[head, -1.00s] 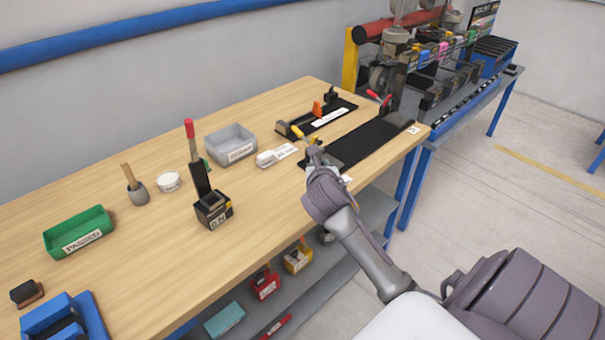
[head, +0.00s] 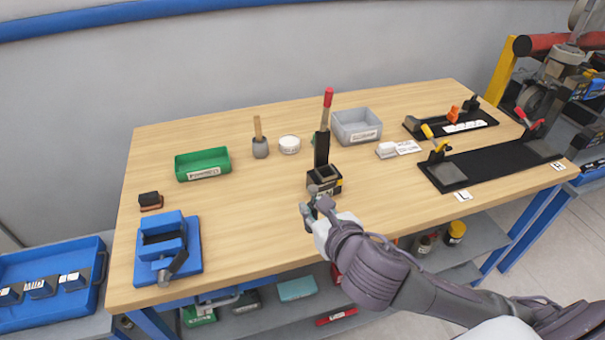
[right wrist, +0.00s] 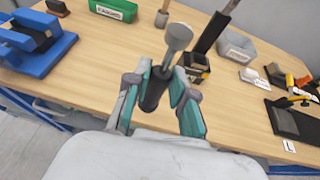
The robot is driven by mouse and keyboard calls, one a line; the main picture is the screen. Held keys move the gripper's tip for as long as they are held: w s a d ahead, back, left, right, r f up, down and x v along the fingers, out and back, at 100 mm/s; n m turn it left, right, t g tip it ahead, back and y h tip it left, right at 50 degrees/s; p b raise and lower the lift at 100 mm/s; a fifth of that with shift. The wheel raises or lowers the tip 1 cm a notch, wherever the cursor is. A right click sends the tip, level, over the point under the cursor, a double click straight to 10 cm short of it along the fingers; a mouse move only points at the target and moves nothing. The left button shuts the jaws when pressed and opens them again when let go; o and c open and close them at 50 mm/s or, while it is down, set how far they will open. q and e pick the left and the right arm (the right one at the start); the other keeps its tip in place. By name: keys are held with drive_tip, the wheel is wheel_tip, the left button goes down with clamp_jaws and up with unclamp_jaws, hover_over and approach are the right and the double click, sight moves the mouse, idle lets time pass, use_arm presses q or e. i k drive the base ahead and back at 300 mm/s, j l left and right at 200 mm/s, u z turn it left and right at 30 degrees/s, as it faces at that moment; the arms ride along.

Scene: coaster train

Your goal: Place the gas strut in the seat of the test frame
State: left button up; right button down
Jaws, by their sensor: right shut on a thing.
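My right gripper (head: 316,200) is shut on a dark cylinder with a grey rod and a wider round end, apparently the gas strut (right wrist: 155,92). In the right wrist view, its rod points up and away from the fingers. The gripper is above the bench's front part, just in front of a black block with an upright black post and red tip, possibly the test frame (head: 321,150). This also shows in the right wrist view (right wrist: 194,68). Whether the strut touches it cannot be told. A long black fixture with clamps (head: 500,160) lies further right. My left gripper is out of view.
On the wooden bench (head: 250,230) are a green bin (head: 202,163), a mallet (head: 259,146), a white tub (head: 289,144), a grey bin (head: 356,126) and a blue vise-like fixture (head: 168,247). The bench's front middle is clear.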

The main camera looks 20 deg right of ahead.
sight(326, 175)
drive_tip(key=l+u, duration=0.6)
drive_tip(key=u, duration=0.25)
drive_tip(key=k+l+u, duration=0.1)
drive_tip(key=l+u, duration=0.15)
drive_tip(key=u, duration=0.15)
drive_tip(key=k+l+u, duration=0.1)
drive_tip(key=l, duration=0.3)
drive_tip(key=k+l, duration=0.25)
drive_tip(key=l, duration=0.15)
drive_tip(key=k+l+u, duration=0.15)
drive_tip(key=l, duration=0.25)
drive_tip(key=k, duration=0.05)
